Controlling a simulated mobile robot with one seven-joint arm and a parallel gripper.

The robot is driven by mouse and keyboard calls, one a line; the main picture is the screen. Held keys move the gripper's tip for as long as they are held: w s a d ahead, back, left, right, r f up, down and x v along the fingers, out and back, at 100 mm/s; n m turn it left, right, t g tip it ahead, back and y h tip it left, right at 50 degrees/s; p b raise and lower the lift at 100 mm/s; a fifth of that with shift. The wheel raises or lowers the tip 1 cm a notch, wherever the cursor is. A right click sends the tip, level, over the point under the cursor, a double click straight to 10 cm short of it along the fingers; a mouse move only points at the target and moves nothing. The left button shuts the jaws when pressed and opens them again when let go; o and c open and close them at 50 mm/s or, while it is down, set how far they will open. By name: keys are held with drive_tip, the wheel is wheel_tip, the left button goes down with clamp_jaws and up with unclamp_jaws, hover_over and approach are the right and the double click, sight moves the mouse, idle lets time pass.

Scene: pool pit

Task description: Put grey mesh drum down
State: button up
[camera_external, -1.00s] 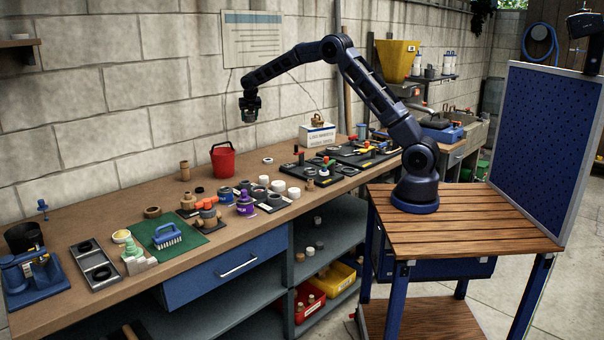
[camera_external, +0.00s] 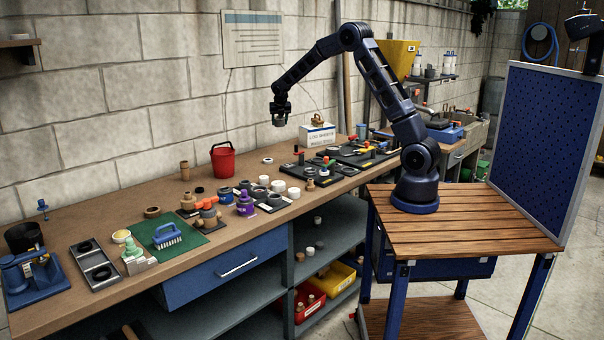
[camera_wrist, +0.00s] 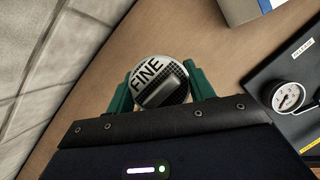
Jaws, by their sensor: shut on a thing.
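My gripper (camera_external: 280,117) hangs above the back part of the workbench (camera_external: 130,197), to the right of the red bucket. In the wrist view, its green fingers (camera_wrist: 162,92) are shut on the grey mesh drum (camera_wrist: 154,88). The drum's round face shows a white part lettered "FINE", a dark mesh part and a grey bar across it. The bare brown bench top lies below the drum in the wrist view. In the external view the drum is small and dark between the fingers, and its details cannot be told.
A red bucket (camera_external: 222,160) stands near the wall. A white lettered box (camera_external: 318,134) stands to the right of the gripper. Dark trays with fittings (camera_external: 310,172) lie in front of it; a round gauge (camera_wrist: 288,97) shows at right in the wrist view.

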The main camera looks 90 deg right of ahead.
sight(280, 153)
wheel_tip(280, 153, down, 15)
drive_tip(key=shift+f, duration=0.15)
idle(0.4)
drive_tip(key=shift+f, duration=0.1)
drive_tip(key=o, duration=1)
